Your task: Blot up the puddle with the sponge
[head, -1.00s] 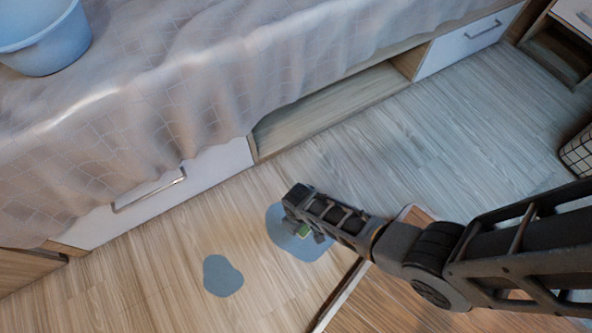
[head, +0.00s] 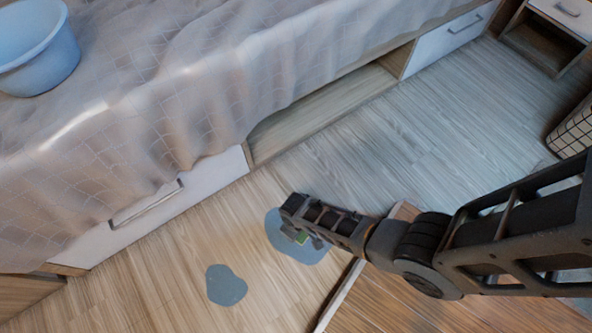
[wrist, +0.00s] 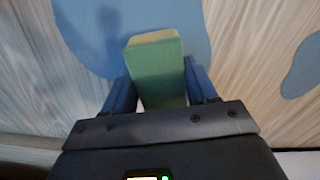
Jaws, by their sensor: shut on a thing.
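My gripper (wrist: 160,90) is shut on a green sponge (wrist: 158,65) with a yellowish end face, held between its two blue fingers. In the head view the sponge (head: 302,238) is mostly hidden by my gripper. A larger blue-grey puddle (head: 283,239) lies on the wooden floor under my gripper. It also shows in the wrist view (wrist: 85,30), behind the sponge. I cannot tell whether the sponge touches it. A smaller puddle (head: 226,286) lies apart, to the lower left, and shows at the right edge of the wrist view (wrist: 302,68).
A bed with a draped blanket (head: 150,110) and drawers under it runs along the far side. A light blue tub (head: 40,60) stands on the bed. A checked basket (head: 572,132) is at the right. A raised wooden edge (head: 340,295) lies near my arm. Floor between is clear.

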